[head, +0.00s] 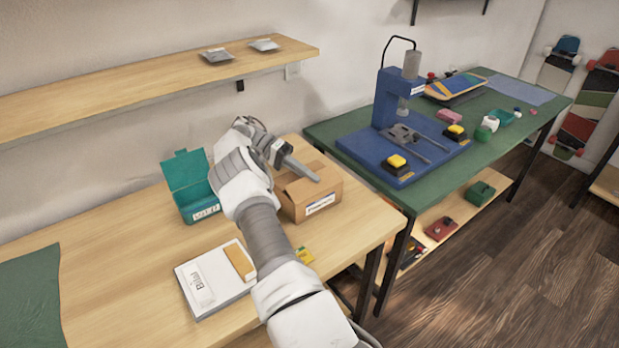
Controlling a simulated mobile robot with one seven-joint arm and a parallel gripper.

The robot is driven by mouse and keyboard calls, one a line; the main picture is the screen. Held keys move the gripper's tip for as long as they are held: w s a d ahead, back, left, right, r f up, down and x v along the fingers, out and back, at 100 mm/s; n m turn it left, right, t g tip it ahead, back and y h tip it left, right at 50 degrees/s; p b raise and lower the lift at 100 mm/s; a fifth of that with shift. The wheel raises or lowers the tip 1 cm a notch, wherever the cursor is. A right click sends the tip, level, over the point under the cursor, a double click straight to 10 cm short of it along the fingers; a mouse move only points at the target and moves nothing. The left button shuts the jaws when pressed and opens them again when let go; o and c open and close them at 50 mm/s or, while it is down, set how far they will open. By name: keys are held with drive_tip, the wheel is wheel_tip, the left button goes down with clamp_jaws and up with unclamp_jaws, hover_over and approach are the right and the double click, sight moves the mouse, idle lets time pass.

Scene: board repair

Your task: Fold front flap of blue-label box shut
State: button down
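The cardboard box (326,193) sits on the wooden table. A white label with blue marking (320,204) is on its front face. My gripper (316,179) reaches in from the left, and its dark grey fingers slant down over the top of the box. The fingers look like one tapered shape from here, so I cannot tell whether they are open or shut. I cannot tell whether the fingertips touch the cardboard. My arm and gripper hide the left side of the box and part of its top, and the front flap's position is not clear.
A teal box (185,170) with its lid raised stands left of my arm. A wooden shelf (150,78) runs along the wall. A green bench (340,128) with a blue press (388,97) stands right.

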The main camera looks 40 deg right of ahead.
drive_tip(key=c, duration=1.1)
unclamp_jaws()
drive_tip(key=shift+o, duration=0.2)
drive_tip(key=shift+r, duration=0.1)
